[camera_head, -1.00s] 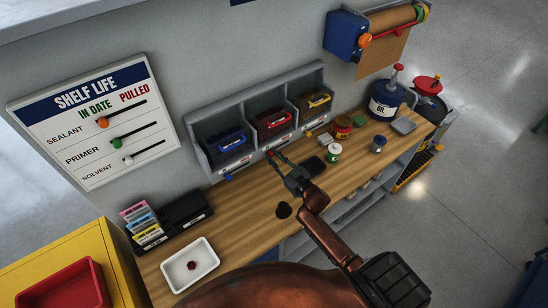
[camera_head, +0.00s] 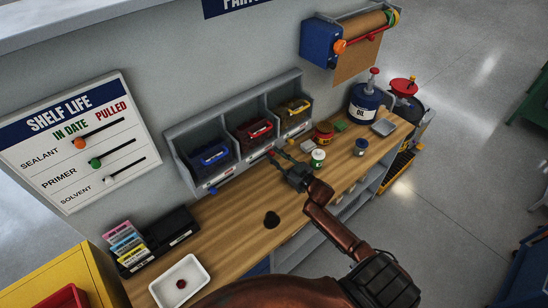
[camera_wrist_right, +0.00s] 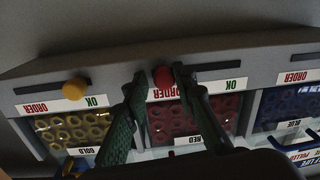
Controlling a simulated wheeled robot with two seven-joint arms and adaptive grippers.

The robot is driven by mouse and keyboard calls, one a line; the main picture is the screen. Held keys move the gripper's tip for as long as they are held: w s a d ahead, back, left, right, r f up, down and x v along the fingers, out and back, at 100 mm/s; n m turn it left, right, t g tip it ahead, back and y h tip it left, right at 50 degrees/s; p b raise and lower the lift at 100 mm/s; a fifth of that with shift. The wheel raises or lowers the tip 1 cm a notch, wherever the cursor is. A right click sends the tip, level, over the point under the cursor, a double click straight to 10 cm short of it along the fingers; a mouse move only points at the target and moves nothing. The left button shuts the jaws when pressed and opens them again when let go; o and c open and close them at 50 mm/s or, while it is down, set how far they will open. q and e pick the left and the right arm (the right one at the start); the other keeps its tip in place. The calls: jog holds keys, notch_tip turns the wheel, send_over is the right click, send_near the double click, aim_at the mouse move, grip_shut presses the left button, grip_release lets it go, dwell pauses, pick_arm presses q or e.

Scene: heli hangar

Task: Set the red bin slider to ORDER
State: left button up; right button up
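The red bin (camera_head: 251,132) is the middle one of three bins in a grey rack, and also shows upside down in the right wrist view (camera_wrist_right: 195,118). Its slider has a red knob (camera_wrist_right: 163,77) above a label reading ORDER and OK. The knob is over the ORDER word, at that side of the label. My right gripper (camera_head: 271,151) is at the rack's front. In the right wrist view its green fingertips (camera_wrist_right: 159,74) straddle the knob. The right finger appears against it, with a small gap at the left finger. My left gripper is not in view.
The gold slider knob (camera_wrist_right: 73,89) is near OK beside the red one. The blue bin (camera_head: 207,154) is on the other side. A white tray (camera_head: 163,290) lies front left.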

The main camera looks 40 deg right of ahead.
jog(key=o, duration=0.3)
jog(key=shift+d, duration=0.1)
jog(key=s, duration=0.4)
jog(key=s+d, duration=0.1)
jog(key=s, duration=0.7)
jog(key=shift+d, duration=0.25)
jog(key=shift+f, duration=0.1)
